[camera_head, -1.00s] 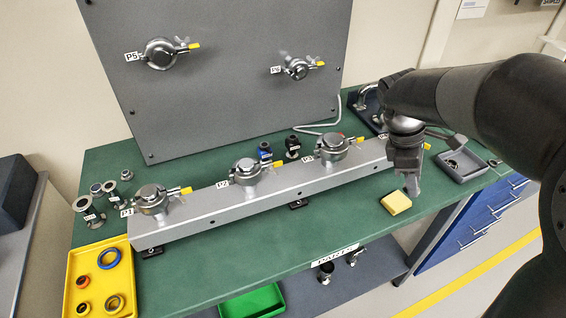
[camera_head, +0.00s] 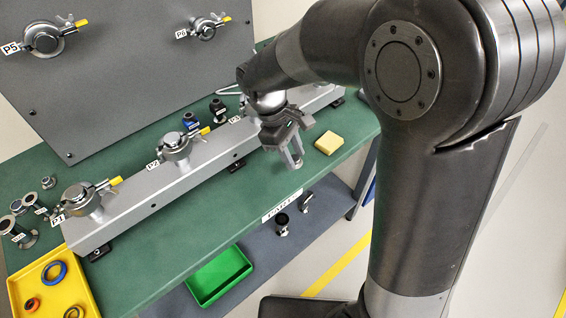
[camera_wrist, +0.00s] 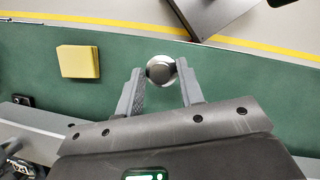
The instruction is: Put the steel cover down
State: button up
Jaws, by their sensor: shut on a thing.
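My gripper (camera_head: 288,150) hangs over the front part of the green bench (camera_head: 225,178), fingers pointing down. It is shut on the steel cover (camera_wrist: 161,70), a small round piece with a shiny rim and darker middle. In the wrist view the cover sits between the two fingertips, above the green top.
A yellow block (camera_head: 329,143) lies just right of my gripper. The grey rail with clamped ports (camera_head: 130,205) runs behind it. A yellow tray (camera_head: 85,282) with rings is at the left front. A green tray (camera_head: 220,275) is on the lower shelf.

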aim_at(289, 176)
jog(key=shift+w+a+f, duration=0.1)
jog(key=shift+a+f, duration=0.2)
jog(key=shift+a, duration=0.2)
jog(key=shift+w+a+f, duration=0.1)
jog(key=shift+a+f, duration=0.15)
jog(key=shift+a, duration=0.2)
jog(key=shift+a+f, duration=0.1)
jog(key=shift+f, duration=1.95)
jog(key=o, duration=1)
jog(key=shift+f, duration=0.1)
